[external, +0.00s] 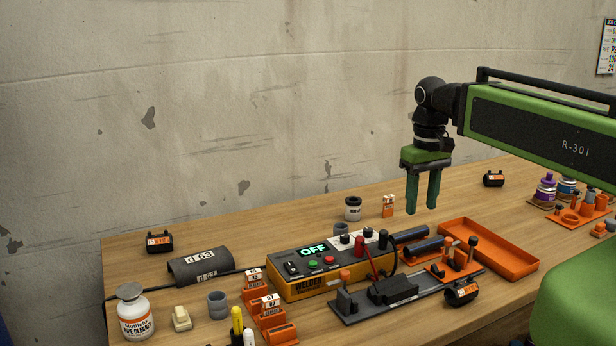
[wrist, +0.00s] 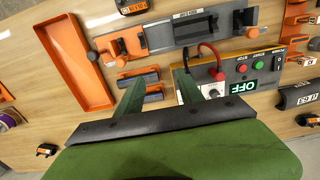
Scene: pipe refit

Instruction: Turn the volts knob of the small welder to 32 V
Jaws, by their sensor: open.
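The small welder (external: 322,284) is an orange and dark box on the bench, and its display (external: 313,250) reads OFF. Two black knobs sit on its white panel, a left knob (external: 345,240) and a right knob (external: 368,234). Their labels are too small to read, so I cannot tell which is volts. In the wrist view the welder (wrist: 262,47) is at the right, with one knob (wrist: 212,93) beside my gripper; the other knob is not clearly seen. My gripper (external: 422,209) is open and empty, above the bench to the right of the knobs, pointing down.
A red lead (external: 372,262) arches over the welder's right end. Dark pipes (external: 412,239) lie right of it. A grey clamp rail (external: 345,313) lies in front and an empty orange tray (external: 515,262) at right.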

